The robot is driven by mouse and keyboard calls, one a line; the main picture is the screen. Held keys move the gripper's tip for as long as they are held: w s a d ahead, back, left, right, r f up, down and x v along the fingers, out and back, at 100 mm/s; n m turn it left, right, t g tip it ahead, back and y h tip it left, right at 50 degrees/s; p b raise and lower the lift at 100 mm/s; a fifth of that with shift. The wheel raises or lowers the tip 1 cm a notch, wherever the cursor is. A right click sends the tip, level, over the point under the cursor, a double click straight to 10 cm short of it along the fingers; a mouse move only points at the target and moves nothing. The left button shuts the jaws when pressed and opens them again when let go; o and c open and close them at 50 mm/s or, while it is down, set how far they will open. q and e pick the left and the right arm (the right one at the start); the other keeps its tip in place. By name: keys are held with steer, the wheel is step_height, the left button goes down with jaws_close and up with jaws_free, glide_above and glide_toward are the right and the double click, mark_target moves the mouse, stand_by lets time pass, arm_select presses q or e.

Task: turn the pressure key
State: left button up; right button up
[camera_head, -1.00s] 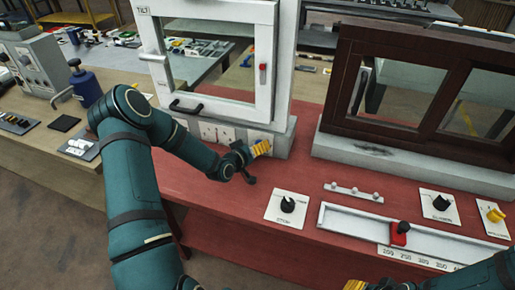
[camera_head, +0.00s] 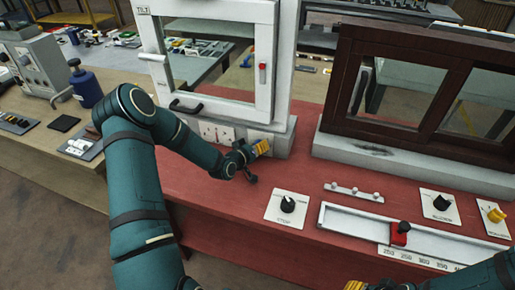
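A yellow key-like knob (camera_head: 495,213) sits on a white plate at the right end of the red table. Its label is too small to read, so I cannot tell for certain that it is the pressure key. My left gripper (camera_head: 258,162) is at the base of the white window frame, far to the left of the yellow knob. Its yellow-tipped finger and a dark finger look spread apart, with nothing seen between them. My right gripper (camera_head: 358,286) shows only as yellow bits at the bottom edge, below the ruler strip. Its fingers are mostly cut off.
Black knobs sit on white plates (camera_head: 276,216) and (camera_head: 452,215). A white rail (camera_head: 355,220) with a red-and-black slider (camera_head: 400,233) lies at the front. A white window frame (camera_head: 272,30) and a brown window (camera_head: 400,140) stand behind.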

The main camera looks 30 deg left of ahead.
arm_select(q)
steer(key=m+g+y+b, duration=0.1)
steer(key=m+y+b, duration=0.1)
steer(key=m+b, duration=0.1)
steer(key=shift+d+m+b, duration=0.1)
steer(key=shift+m+b, duration=0.2)
steer(key=shift+b, duration=0.35)
steer(key=shift+m+y+b, duration=0.6)
steer(key=shift+y+b, duration=0.1)
steer(key=shift+m+g, duration=0.3)
steer(key=shift+w+d+m+y+b, duration=0.1)
steer(key=shift+m+y+b, duration=0.7)
steer(key=shift+m+y, duration=1.2)
steer(key=shift+m, duration=0.3)
steer(key=shift+r+m+y, duration=0.1)
steer(key=shift+m+y, duration=0.4)
steer(key=shift+m, duration=0.3)
arm_select(e)
step_height(320, 180, down, 7)
steer(key=s, duration=0.1)
steer(key=shift+s+f, duration=0.2)
steer(key=shift+a, duration=0.1)
arm_select(q)
steer(key=o, duration=1.2)
